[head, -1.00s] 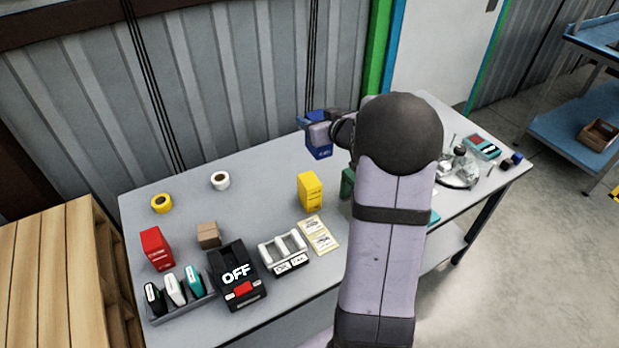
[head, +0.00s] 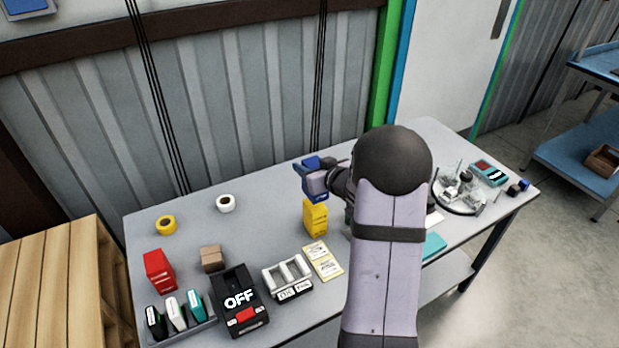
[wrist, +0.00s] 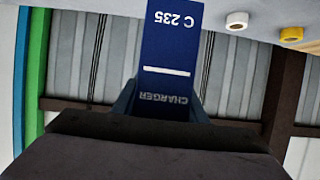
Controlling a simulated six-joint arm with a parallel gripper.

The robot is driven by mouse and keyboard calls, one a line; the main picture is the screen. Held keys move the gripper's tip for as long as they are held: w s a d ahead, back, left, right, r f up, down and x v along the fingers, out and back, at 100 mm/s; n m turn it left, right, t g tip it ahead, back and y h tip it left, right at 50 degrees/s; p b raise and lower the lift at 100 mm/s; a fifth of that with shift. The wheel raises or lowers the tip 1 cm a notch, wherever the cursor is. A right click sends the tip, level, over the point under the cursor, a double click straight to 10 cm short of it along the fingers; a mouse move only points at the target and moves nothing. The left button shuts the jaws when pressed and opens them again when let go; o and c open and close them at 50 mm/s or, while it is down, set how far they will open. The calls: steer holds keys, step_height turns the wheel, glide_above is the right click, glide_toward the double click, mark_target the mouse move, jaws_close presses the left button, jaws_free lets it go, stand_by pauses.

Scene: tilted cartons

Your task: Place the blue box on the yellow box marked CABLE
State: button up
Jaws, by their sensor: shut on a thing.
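The yellow box (head: 316,219) stands upright on the table. The gripper and blue box appear directly above it in the head view. I cannot tell whether they touch or how far back the blue box is. The marking on the yellow box is too small to read.
A white tray (head: 288,281), printed cards (head: 323,261) and a black OFF device (head: 239,305) are in front of the yellow box. A red box (head: 159,270), brown box (head: 212,258) and tape rolls (head: 226,203) are to the left. The table (head: 270,222) is clear left of the yellow box.

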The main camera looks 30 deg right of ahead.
steer(key=shift+f, duration=1.9)
steer(key=shift+f, duration=0.1)
steer(key=o, duration=1.1)
steer(key=shift+f, duration=0.1)
steer(key=shift+o, duration=0.2)
steer(key=shift+s+r, duration=0.3)
steer(key=shift+s, duration=0.05)
steer(key=v, duration=1.1)
steer(key=shift+s+b, duration=0.2)
steer(key=shift+b, duration=0.25)
